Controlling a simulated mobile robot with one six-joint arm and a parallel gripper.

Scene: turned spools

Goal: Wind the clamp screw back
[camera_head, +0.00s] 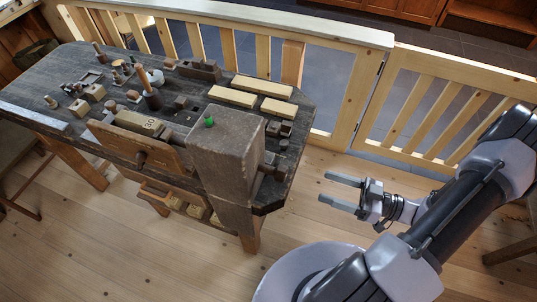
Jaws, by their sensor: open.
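A dark wooden workbench (60,80) stands at the left, seen from above at an angle. A tall weathered wooden block (228,150) rises at its near right end, with a small green piece (209,121) on top. A dark round screw-like part (272,168) sticks out to the right of this block. Another short round end (141,158) shows on the brown front board (165,160). I cannot tell which one is the clamp screw. My gripper (325,187) is open and empty, right of the bench and apart from it, its two fingers pointing left.
Light wooden bars (232,96) and several small blocks and pegs lie on the bench top. A slatted wooden railing (345,95) runs behind the bench and to the right. The plank floor (150,255) is clear between bench and arm.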

